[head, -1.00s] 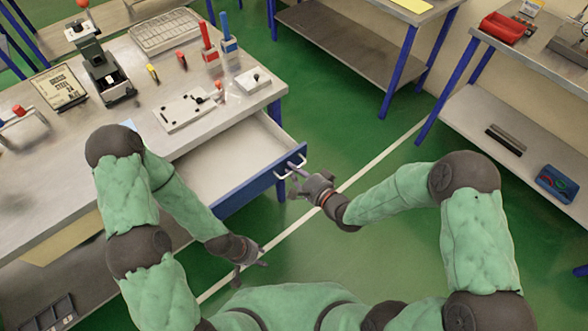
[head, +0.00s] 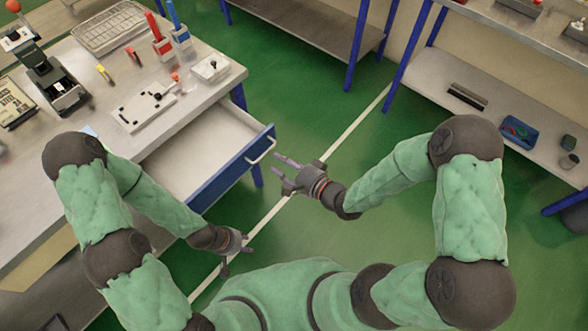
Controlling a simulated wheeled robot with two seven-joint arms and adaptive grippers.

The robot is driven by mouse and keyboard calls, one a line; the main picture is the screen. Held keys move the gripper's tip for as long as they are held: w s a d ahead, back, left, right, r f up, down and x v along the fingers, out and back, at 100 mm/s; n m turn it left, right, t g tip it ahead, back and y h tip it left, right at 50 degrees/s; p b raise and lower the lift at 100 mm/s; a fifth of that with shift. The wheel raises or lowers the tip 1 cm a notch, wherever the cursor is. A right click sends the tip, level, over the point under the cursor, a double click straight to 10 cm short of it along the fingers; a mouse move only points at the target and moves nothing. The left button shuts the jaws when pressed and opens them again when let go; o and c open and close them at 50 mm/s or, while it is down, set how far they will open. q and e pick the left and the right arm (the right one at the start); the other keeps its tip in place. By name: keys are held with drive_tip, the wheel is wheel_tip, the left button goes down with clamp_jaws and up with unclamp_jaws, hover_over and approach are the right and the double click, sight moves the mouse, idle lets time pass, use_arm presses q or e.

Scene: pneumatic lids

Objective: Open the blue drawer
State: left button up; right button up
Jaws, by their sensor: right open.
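The blue drawer (head: 232,172) under the left workbench stands pulled out, its pale empty inside (head: 190,158) showing. Its metal handle (head: 262,150) is on the blue front, facing right. My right gripper (head: 281,174) is open and empty, just to the right of the handle and apart from it, with its fingers pointing toward the drawer front. My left gripper (head: 236,256) is below the drawer's near corner, apart from it. Its fingers look spread with nothing between them.
The workbench (head: 205,88) holds a white plate with a red-knobbed lever (head: 145,108), red and blue tools in holders (head: 170,42), a wire tray (head: 108,28) and a black press (head: 58,85). Shelved tables stand at the right. Green floor is open between them.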

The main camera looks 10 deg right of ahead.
drive_tip(key=shift+v, duration=2.4)
wheel_tip(320, 180, down, 13)
drive_tip(key=d+n+g+h, duration=0.2)
drive_tip(key=n+g+h, duration=0.2)
drive_tip(key=g, duration=0.2)
drive_tip(key=s+a+f+n+g, duration=0.1)
drive_tip(key=s+f+n+g, duration=0.1)
drive_tip(key=s+f, duration=0.3)
drive_tip(key=s+a+f+n+g+h, duration=0.1)
drive_tip(key=s+a+f+n+g, duration=0.1)
drive_tip(key=s+f+g, duration=0.2)
drive_tip(key=shift+s+f, duration=0.55)
drive_tip(key=shift+s, duration=0.3)
